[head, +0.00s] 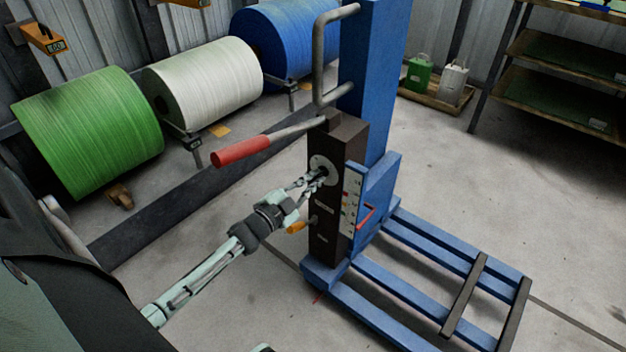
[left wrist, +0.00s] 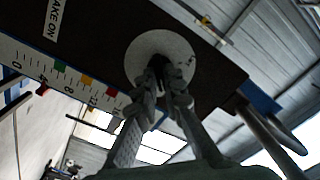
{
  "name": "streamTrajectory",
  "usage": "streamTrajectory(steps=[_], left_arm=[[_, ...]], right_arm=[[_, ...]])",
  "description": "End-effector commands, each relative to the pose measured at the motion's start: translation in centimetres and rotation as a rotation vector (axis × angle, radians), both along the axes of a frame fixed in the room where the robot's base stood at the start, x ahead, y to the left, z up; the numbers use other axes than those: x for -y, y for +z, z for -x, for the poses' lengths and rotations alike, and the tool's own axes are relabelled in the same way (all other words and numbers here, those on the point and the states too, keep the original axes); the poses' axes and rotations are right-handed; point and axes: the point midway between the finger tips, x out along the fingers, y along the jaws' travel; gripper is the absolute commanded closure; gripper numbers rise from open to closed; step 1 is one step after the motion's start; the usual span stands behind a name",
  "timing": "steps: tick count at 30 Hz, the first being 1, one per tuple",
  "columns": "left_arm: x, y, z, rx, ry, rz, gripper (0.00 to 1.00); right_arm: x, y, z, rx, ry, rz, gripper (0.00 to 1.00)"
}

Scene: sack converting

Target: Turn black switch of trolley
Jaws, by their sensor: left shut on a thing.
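The trolley (head: 370,120) is a blue lift truck with a dark control box (head: 327,225) on its near side. A pale round plate (head: 318,164) sits high on the box, with the black switch at its centre. My left gripper (head: 319,178) is at this plate, its fingers shut on the switch. In the left wrist view the round plate (left wrist: 160,57) lies behind the fingertips (left wrist: 164,80), which mostly hide the switch. How far the switch is turned cannot be seen. My right gripper is not in view.
A red-gripped handle (head: 241,151) juts out left above my left arm. An orange-handled lever (head: 297,227) sits below the plate. Green (head: 88,132), white (head: 203,82) and blue rolls (head: 285,40) stand at the back left. Blue forks (head: 420,290) extend right over open floor.

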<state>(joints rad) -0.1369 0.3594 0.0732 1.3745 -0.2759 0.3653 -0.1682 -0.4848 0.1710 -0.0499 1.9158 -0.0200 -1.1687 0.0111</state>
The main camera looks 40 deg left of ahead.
Motion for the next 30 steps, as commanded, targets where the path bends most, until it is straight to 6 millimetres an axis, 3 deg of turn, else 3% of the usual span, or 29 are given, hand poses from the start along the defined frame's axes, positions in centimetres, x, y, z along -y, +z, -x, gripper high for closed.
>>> streamTrajectory(steps=[12,13,18,26,30], left_arm=[[0.1,0.0,0.0,0.001,-0.001,-0.009,1.00],[0.1,0.0,0.0,0.001,-0.001,-0.009,0.89],[0.0,0.0,0.0,0.001,-0.001,-0.008,0.71],[0.0,0.0,0.1,0.000,-0.001,-0.007,0.71],[-0.1,-0.1,1.1,-0.002,0.000,-0.006,0.71]], right_arm=[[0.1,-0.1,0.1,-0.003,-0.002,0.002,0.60],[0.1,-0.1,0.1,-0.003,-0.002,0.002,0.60],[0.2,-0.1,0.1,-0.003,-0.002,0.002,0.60],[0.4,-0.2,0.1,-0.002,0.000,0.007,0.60],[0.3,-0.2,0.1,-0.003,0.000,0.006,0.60]])
